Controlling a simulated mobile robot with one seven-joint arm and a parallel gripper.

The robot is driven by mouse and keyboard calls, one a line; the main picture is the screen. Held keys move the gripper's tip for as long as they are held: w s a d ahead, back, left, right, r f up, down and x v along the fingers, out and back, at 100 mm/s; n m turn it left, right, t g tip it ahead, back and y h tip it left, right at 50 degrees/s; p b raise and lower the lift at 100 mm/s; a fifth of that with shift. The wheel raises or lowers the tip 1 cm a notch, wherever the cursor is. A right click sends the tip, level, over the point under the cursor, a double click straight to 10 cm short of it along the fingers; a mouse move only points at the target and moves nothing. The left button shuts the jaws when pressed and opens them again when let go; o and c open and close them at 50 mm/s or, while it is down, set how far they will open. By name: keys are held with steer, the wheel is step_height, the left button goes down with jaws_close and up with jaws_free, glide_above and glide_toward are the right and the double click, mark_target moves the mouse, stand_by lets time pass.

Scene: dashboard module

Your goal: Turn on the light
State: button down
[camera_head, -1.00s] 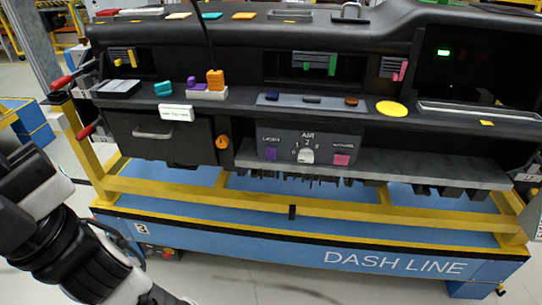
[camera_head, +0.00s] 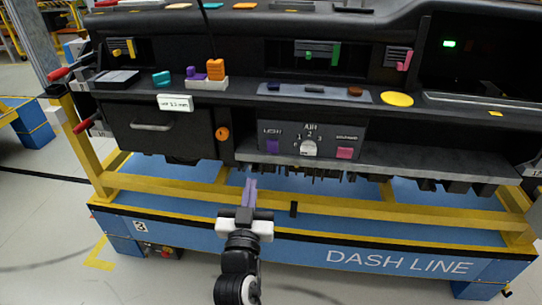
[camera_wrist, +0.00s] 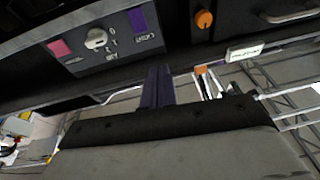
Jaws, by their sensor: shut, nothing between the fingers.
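The purple button labelled LIGHT (camera_head: 272,146) is at the left end of the AIR control panel (camera_head: 325,148). In the wrist view the purple button (camera_wrist: 137,20) shows upside down near the top. My gripper (camera_head: 250,183) is shut and empty, its purple-grey fingers pointing up towards the panel. In the head view it appears below and slightly left of the button, apart from it. The fingers (camera_wrist: 158,72) also show in the wrist view, with a gap between their tips and the button.
A white rotary knob (camera_head: 309,148) and a pink button (camera_head: 344,153) share the panel. An orange knob (camera_head: 222,134) and a drawer handle (camera_head: 151,127) are to the left. The grey ledge (camera_head: 400,169) and a yellow frame rail (camera_head: 400,212) lie below the dashboard.

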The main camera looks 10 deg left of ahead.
steer(key=d+f, duration=0.1)
steer(key=d+f+h, duration=0.1)
steer(key=shift+d+f+m+g, duration=0.2)
steer(key=shift+f+m+g, duration=0.1)
steer(key=shift+g, duration=0.1)
steer(key=p, duration=0.7)
glide_toward(273, 143)
steer(key=w, duration=0.4)
steer(key=w+r, duration=0.1)
steer(key=shift+w+a, duration=0.1)
steer(key=shift+w, duration=0.8)
steer(key=shift+r, duration=0.1)
